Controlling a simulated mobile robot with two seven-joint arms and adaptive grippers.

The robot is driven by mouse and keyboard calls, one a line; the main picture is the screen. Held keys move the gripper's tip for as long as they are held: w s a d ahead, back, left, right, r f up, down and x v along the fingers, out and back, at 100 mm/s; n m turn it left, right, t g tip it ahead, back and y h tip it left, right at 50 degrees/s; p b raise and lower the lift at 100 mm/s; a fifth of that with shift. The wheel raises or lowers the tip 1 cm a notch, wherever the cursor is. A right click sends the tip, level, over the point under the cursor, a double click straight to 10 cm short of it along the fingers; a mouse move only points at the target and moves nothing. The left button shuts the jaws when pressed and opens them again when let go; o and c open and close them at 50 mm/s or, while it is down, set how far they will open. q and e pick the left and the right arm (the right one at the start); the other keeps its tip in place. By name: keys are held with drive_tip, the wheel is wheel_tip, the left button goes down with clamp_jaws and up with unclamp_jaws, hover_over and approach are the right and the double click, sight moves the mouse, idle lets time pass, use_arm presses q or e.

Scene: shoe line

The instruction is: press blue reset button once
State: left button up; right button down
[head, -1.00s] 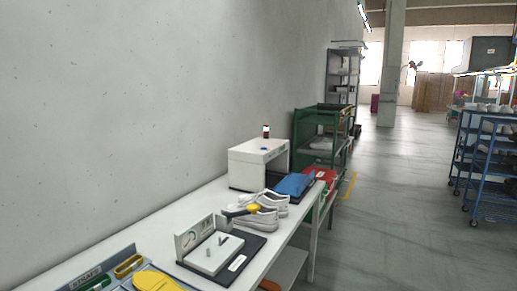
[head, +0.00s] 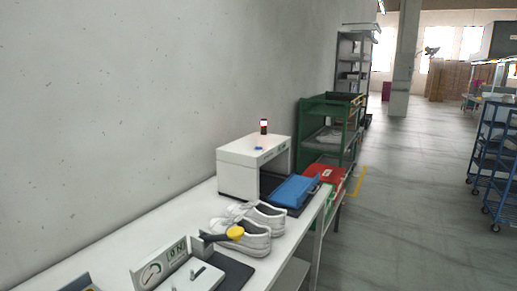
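A small blue button (head: 258,148) shows on top of the white box-shaped machine (head: 238,170), which stands on the white table against the wall. A small red and white light (head: 264,126) stands upright on the machine's top, behind the button. The machine's front opening faces right, with a blue tray-like piece (head: 291,191) in front of it. Neither of my grippers is in view.
White shoes (head: 262,236) and a yellow-headed tool (head: 235,233) lie on the table (head: 118,235). A gauge fixture (head: 160,266) is nearer. A red bin (head: 325,173) and green rack (head: 312,133) stand beyond. The floor (head: 415,220) at right is clear up to the blue carts (head: 488,165).

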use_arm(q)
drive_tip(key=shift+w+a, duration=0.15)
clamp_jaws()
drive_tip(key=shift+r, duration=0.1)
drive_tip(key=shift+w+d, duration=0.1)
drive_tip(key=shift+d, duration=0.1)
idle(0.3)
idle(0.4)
